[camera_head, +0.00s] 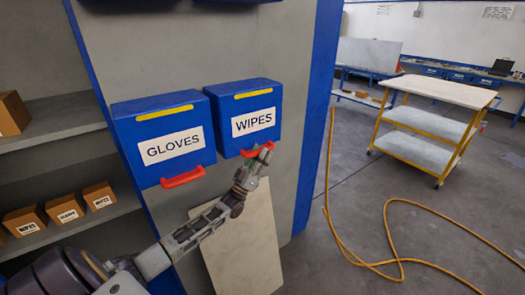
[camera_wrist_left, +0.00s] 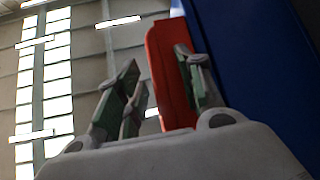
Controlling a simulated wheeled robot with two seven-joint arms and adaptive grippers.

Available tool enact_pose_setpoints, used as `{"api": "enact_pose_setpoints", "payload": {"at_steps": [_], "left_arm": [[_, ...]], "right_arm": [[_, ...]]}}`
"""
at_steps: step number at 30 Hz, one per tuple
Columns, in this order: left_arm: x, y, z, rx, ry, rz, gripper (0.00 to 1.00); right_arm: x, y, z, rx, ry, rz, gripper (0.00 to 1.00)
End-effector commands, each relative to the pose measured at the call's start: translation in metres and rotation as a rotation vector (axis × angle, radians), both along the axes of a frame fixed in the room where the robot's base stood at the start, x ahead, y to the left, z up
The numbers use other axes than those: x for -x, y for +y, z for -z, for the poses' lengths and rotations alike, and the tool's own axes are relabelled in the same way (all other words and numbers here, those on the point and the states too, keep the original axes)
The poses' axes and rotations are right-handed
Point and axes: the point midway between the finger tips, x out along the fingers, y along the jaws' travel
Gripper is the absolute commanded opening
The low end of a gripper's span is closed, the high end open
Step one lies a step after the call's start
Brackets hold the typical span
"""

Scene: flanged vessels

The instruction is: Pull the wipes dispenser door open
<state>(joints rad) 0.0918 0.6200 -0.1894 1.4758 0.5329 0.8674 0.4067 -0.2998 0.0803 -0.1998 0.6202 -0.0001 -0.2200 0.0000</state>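The wipes dispenser (camera_head: 240,101) is a blue box labelled WIPES, mounted on a grey panel at centre. Its door looks closed. A red handle (camera_head: 285,144) runs along its lower front edge. My left gripper (camera_head: 257,162) is at this handle, its fingers spread and overlapping it in the head view. In the left wrist view my gripper (camera_wrist_left: 165,90) has its green-padded fingers apart. The red handle (camera_wrist_left: 168,70) shows between and behind them, beside the blue box (camera_wrist_left: 255,70). Whether a finger touches the handle I cannot tell. My right gripper is in neither view.
A similar blue GLOVES dispenser (camera_head: 162,136) with a red handle hangs directly left. A pale board (camera_head: 245,245) leans below. Shelves with small boxes (camera_head: 68,209) are at left. A yellow hose (camera_head: 400,262) lies on the floor, near a yellow cart (camera_head: 420,152).

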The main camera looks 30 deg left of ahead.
Motion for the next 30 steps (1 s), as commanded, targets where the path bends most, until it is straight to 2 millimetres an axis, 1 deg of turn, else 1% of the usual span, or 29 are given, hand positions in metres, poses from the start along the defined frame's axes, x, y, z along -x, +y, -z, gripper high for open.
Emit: {"api": "enact_pose_setpoints", "payload": {"at_steps": [1,4,16,17,25,26,30], "left_arm": [[-0.0029,-0.0007,-0.004,0.0,-0.001,0.0,0.37],[-0.0063,-0.0016,-0.0069,0.0,0.0,0.0,0.37],[-0.009,-0.002,-0.0083,0.0,0.001,0.001,0.37],[-0.009,-0.002,-0.0083,0.0,0.001,0.001,0.36],[-0.0088,-0.0019,-0.0085,0.0,0.001,0.001,0.01],[-0.0088,-0.0019,-0.0085,0.001,0.0,0.001,0.0],[-0.0089,-0.0019,-0.0085,0.0,0.0,0.0,0.0]], "right_arm": [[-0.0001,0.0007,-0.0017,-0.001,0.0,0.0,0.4],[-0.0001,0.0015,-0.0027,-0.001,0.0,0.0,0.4],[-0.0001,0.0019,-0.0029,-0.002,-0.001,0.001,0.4],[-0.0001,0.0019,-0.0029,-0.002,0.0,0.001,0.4],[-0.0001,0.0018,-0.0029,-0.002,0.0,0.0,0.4],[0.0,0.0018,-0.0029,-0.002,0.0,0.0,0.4],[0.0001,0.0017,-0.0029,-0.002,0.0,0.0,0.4]]}}
